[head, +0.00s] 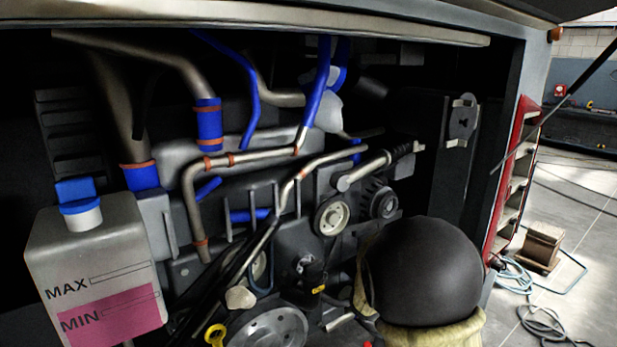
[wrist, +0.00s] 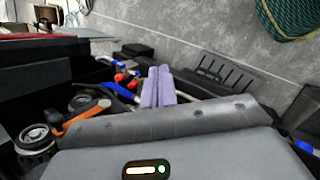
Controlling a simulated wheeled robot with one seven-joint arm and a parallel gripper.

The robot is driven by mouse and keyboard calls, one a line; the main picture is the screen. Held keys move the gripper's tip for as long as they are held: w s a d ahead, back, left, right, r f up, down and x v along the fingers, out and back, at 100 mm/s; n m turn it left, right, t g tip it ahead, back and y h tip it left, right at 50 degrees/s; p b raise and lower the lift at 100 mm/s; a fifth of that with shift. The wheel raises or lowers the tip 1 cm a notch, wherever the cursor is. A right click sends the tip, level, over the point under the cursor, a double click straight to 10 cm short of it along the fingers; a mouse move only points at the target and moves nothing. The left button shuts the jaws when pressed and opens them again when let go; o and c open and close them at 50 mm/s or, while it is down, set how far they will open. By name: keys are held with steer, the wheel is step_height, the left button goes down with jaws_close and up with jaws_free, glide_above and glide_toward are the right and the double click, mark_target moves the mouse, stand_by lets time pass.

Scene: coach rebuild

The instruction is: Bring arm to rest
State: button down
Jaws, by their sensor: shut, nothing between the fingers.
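My gripper (wrist: 159,76) shows in the wrist view, its two pale purple fingers side by side and pressed together. Nothing is held between them. The fingers point away from the camera toward a cluttered area of dark parts, with a grey concrete surface behind. I cannot tell whether the fingertips touch anything. The gripper cannot be made out in the head view. The head view shows the open engine bay with its metal pipe (head: 262,157) and blue hoses (head: 317,85).
A coolant tank (head: 98,240) with a blue cap stands at the bay's left. The wrist view shows an orange-handled tool (wrist: 82,117) and a green rope coil (wrist: 290,18).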

steer(key=s+a+m+y, duration=0.2)
steer(key=s+a+m, duration=0.1)
steer(key=s+m, duration=0.3)
steer(key=s+a+r+m+y, duration=0.1)
steer(key=s+a+m+y, duration=0.2)
steer(key=s+m, duration=0.3)
steer(key=shift+s+r+y, duration=0.2)
steer(key=shift+s+y, duration=0.1)
steer(key=shift+s, duration=0.85)
